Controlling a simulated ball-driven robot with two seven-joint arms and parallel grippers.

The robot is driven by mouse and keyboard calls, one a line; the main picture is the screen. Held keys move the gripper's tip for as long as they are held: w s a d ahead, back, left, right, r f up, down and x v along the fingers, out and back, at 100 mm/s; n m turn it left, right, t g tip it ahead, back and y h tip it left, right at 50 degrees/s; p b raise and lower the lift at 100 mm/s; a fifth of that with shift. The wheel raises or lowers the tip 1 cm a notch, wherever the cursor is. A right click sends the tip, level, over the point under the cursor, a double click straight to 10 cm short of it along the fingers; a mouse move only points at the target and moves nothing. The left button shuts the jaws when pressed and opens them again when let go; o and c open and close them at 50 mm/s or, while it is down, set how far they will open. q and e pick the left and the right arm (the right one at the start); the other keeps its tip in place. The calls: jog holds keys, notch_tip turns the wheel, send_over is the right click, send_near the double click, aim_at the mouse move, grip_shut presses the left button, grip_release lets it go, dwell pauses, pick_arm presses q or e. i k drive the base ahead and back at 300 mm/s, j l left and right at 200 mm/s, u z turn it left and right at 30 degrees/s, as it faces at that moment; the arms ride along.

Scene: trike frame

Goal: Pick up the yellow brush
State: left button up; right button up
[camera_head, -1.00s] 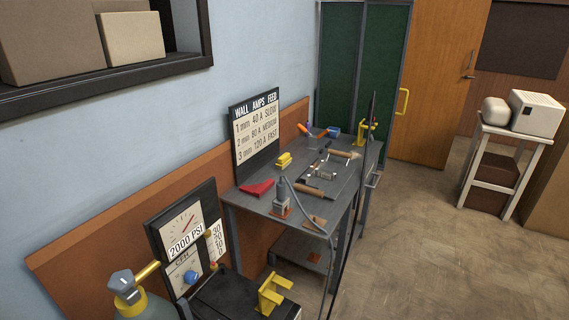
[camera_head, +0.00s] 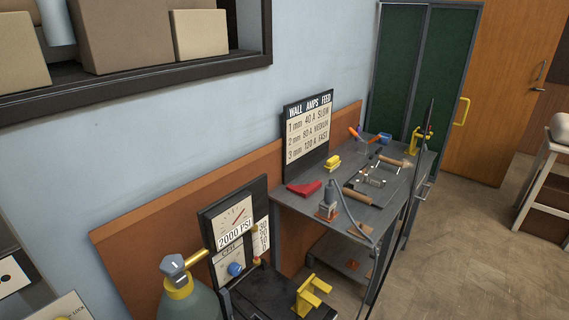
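A yellow brush-like block (camera_head: 333,162) lies on the grey workbench (camera_head: 290,203), near the wall and just in front of the sign board. It is small in the picture, so its bristles cannot be made out. Neither of my grippers shows in the head view.
A red object (camera_head: 304,188), a grey torch-like tool (camera_head: 328,201), and wooden-handled tools (camera_head: 358,196) lie on the bench. A sign board (camera_head: 308,132) stands behind. A gas cylinder (camera_head: 188,300) and gauge panel (camera_head: 236,231) stand in front. Open floor (camera_head: 470,230) lies to the right.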

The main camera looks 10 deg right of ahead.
aim_at(332, 164)
jog(key=i+l+u, duration=0.1)
jog(key=l+u, duration=0.15)
jog(key=u, duration=0.15)
jog(key=i+l+u, duration=0.1)
jog(key=l+u, duration=0.45)
jog(key=u, duration=0.2)
